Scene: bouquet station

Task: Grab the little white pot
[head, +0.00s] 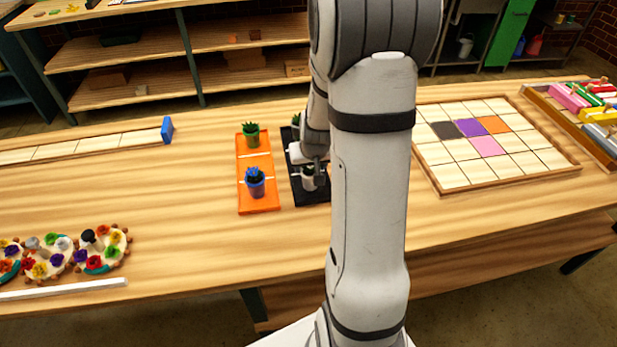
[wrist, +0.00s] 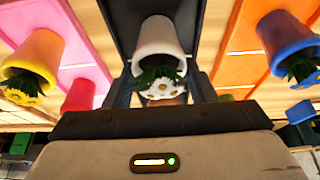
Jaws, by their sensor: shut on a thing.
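The little white pot (head: 309,182) is at the near end of the black tray (head: 297,160) in the head view, partly behind my arm. In the wrist view the white pot (wrist: 158,36) appears upside down, with white yellow-centred flowers and green leaves. My gripper (head: 316,168) is over it, with one dark finger on each side of the pot in the wrist view (wrist: 160,82). The gripper is shut on the white pot. The frames do not show clearly whether its base touches the tray.
An orange tray (head: 259,160) on the left holds a blue pot (head: 256,188) and a green-plant pot (head: 250,138). The wrist view shows a yellow pot (wrist: 38,50) and a red pot (wrist: 78,95). A tile board (head: 460,178) lies right; flower wreaths (head: 100,250) lie front left.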

